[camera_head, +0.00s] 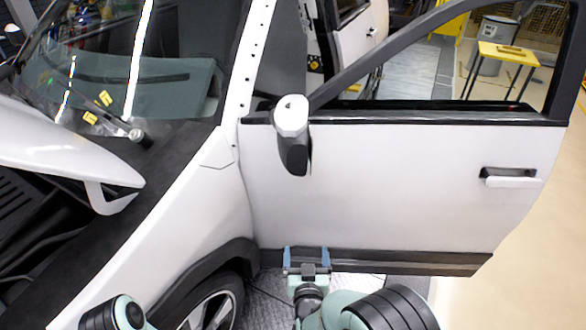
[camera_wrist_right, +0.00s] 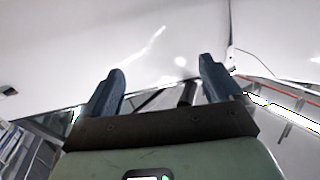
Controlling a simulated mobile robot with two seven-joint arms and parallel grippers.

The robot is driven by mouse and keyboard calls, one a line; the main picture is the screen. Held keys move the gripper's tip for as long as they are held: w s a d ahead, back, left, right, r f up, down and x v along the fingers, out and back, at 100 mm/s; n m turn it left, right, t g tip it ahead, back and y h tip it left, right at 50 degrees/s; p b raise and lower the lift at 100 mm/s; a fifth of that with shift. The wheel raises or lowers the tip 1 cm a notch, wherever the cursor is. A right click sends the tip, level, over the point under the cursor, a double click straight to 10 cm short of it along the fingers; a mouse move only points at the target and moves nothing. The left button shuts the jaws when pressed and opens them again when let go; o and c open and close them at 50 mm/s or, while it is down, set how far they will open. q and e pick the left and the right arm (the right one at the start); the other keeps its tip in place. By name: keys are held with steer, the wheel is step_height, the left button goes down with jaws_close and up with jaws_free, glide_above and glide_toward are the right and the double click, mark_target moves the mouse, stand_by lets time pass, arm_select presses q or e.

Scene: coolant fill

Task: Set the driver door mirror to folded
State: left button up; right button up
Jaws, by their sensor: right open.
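The driver door mirror (camera_head: 292,120) has a white cap above a dark lower housing and sits at the front upper corner of the white driver door (camera_head: 400,185). The mirror juts out from the door. The door stands swung open. My right gripper (camera_head: 307,256) is open and empty, low in front of the door's dark lower sill and well below the mirror in the picture. In the right wrist view, its two blue fingers (camera_wrist_right: 160,72) are spread apart before pale body panels. I cannot make out the mirror there. My left gripper does not show; only a left arm link does.
The raised white hood (camera_head: 60,155), the fender (camera_head: 185,215) and front wheel (camera_head: 212,310) lie to the left. The door handle (camera_head: 512,178) is at the right. A yellow table (camera_head: 508,52) stands behind the door window. Open floor lies at the lower right.

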steer(key=s+a+r+m+t, duration=0.1)
steer(key=a+r+t, duration=0.3)
steer(key=r, duration=0.9)
steer(key=m+t+h, duration=0.2)
glide_toward(292, 171)
steer(key=p+x, duration=0.3)
steer(key=x, duration=0.9)
steer(key=shift+r+p, duration=0.2)
steer(key=shift+p, duration=0.1)
steer(key=shift+w+d, duration=0.1)
steer(key=shift+w, duration=0.35)
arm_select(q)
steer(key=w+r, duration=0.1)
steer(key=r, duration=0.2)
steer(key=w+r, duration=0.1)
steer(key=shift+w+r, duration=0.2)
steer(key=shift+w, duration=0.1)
arm_select(e)
steer(key=shift+s, duration=0.1)
